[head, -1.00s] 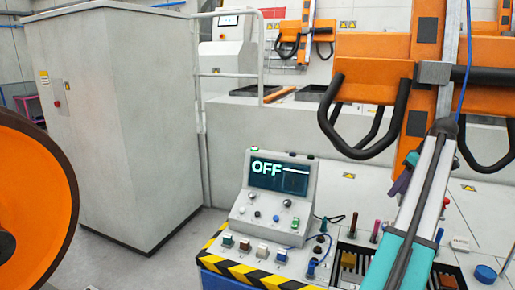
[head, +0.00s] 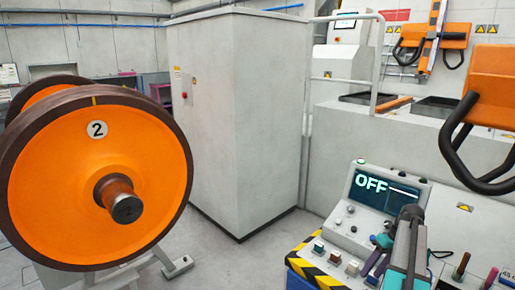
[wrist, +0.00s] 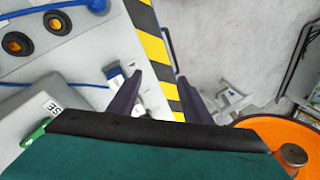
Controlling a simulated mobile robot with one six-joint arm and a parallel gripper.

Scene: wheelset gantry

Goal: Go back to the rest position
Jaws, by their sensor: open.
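My gripper (wrist: 158,98) shows in the wrist view as two dark fingers set apart, with nothing between them. Below the fingers I see the yellow-black striped panel edge and the grey floor. In the head view my gripper (head: 374,262) is small and partly hidden by my arm, in front of the control console (head: 345,217). The console's screen (head: 385,191) reads OFF. I cannot tell the exact height of the gripper above the console's buttons.
An orange wheelset (head: 75,200) marked 2 stands at the left; its orange face (wrist: 300,135) also shows in the wrist view. A tall grey cabinet (head: 240,110) stands behind. An orange gantry part with a black handle (head: 455,150) is at the right.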

